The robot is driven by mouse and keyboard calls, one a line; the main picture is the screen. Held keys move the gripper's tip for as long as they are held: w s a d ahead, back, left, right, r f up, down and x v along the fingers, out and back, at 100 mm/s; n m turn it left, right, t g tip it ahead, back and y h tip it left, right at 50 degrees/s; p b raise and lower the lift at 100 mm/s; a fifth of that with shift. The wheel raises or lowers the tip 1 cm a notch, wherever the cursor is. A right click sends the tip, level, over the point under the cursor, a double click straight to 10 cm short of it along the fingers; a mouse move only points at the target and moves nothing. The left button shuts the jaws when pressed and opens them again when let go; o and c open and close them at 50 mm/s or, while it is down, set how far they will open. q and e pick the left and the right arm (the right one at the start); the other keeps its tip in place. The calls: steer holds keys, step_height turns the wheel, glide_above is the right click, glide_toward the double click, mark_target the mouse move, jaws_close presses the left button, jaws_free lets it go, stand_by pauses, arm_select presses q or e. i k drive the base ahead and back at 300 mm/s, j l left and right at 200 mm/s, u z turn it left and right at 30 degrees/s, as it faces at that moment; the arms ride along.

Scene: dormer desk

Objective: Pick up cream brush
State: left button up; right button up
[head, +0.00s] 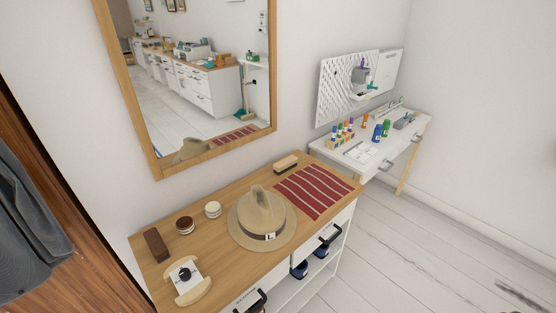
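The brush that best fits the cream brush (286,162) is a light tan block with a darker lower part. It lies at the back edge of the wooden cabinet top (225,190), against the wall side, just beyond the red striped mat (312,191). It shows whole and nothing covers it. A dark brown brush-like block (156,245) lies at the left end of the same top. Neither of my grippers is in view.
A tan hat (259,213) stands mid-top. Left of it are a cream-lidded jar (213,209), a brown jar (185,225) and a pale wooden piece (187,292) with a white card. A mirror (200,80) hangs behind. A white desk (372,143) stands further right.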

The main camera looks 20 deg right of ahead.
mark_target(281, 166)
steer(key=l+u, duration=0.7)
steer(key=l, duration=0.2)
steer(key=l+u, duration=0.35)
steer(key=l, duration=0.15)
